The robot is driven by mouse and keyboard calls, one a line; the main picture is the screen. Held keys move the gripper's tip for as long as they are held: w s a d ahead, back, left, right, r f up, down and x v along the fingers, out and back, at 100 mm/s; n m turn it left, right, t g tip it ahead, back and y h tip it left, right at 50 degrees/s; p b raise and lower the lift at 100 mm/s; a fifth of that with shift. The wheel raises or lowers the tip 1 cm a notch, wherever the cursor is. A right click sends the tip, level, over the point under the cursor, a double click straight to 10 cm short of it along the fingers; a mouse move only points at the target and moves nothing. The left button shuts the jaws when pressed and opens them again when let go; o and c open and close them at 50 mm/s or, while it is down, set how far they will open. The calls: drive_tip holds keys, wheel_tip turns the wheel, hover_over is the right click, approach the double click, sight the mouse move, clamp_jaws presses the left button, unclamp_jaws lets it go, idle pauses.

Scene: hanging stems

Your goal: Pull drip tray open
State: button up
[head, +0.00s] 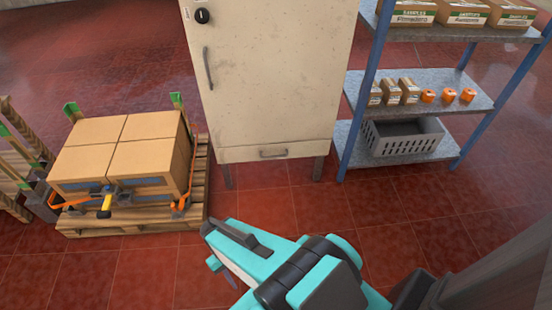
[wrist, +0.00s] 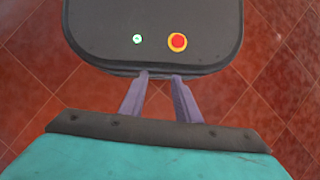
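The drip tray (head: 245,154) is a wide, low, cream drawer front at the bottom of a tall cream cabinet (head: 275,75). It has a small dark horizontal handle (head: 273,153) and looks flush with the cabinet, so it appears closed. My gripper's fingers show in the wrist view (wrist: 161,80), apart with nothing between them. In the head view my teal arm is in the lower middle, in front of and below the cabinet, well away from the handle. The fingers cannot be made out clearly there. The drip tray does not show in the wrist view.
A pallet (head: 135,222) with strapped cardboard boxes (head: 120,148) stands left of the cabinet. A blue-posted shelf (head: 465,90) with boxes and a grey crate (head: 403,138) stands to the right. The red tiled floor (head: 300,205) in front of the cabinet is clear.

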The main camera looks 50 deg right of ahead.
drive_tip(key=w+d+f+m+t+y+b, duration=0.25)
drive_tip(key=w+d+f+b, duration=0.2)
drive_tip(key=w, duration=0.35)
drive_tip(key=w+d+f+m+t+y+b, duration=0.1)
drive_tip(key=w+d+f+m+y+b, duration=0.3)
drive_tip(key=w, duration=0.4)
drive_tip(key=w+d+m+t+y+b, duration=0.2)
drive_tip(key=w+d+m+t+b, duration=0.3)
drive_tip(key=w+d+b, duration=0.65)
drive_tip(key=d+r+m+t+b, duration=0.3)
drive_tip(key=d+t, duration=0.3)
drive_tip(key=d, duration=1.8)
drive_tip(key=s+d+r+m+t+b, duration=0.1)
drive_tip(key=s+d+r+t+b, duration=0.1)
drive_tip(key=d, duration=0.7)
drive_tip(key=s+d+r+m+t+h+b, duration=0.1)
drive_tip(key=s+d+r+t+b, duration=0.1)
drive_tip(key=d, duration=0.6)
drive_tip(key=shift+s+d+r+m, duration=0.35)
drive_tip(key=shift+s+r, duration=0.2)
drive_tip(key=shift+s, duration=0.25)
drive_tip(key=shift+w, duration=0.1)
drive_tip(key=b+x, duration=0.4)
drive_tip(key=x, duration=0.9)
drive_tip(key=shift+w+a+f, duration=0.1)
drive_tip(key=shift+w, duration=0.25)
drive_tip(key=shift+c, duration=0.2)
